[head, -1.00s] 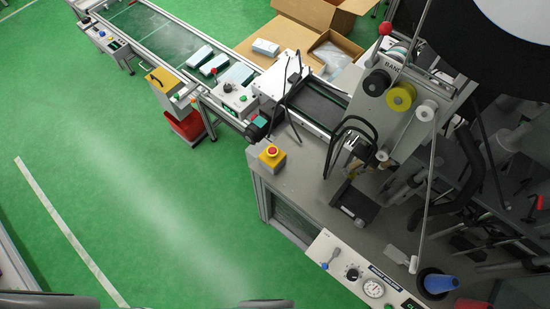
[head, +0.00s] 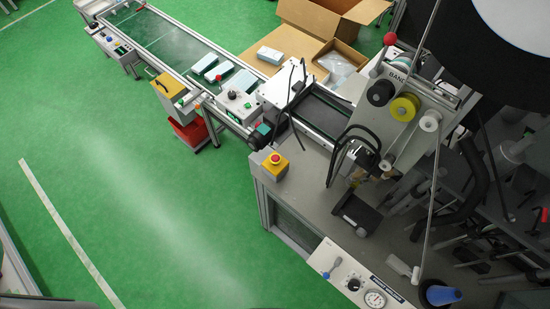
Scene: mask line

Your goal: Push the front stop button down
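The front stop button (head: 276,158) is a red mushroom button on a yellow box (head: 276,168). The box sits on the near left corner of the grey machine table (head: 302,190). The red cap looks raised above the box, but its exact height is too small to tell. My gripper is not in view, and nothing of mine touches the button.
A banding machine (head: 402,95) with rollers and cables stands right of the button. A control panel (head: 350,280) with a gauge is on the table's front edge. A conveyor (head: 165,45) carrying packs runs to the upper left. Green floor (head: 150,200) left of the table is clear.

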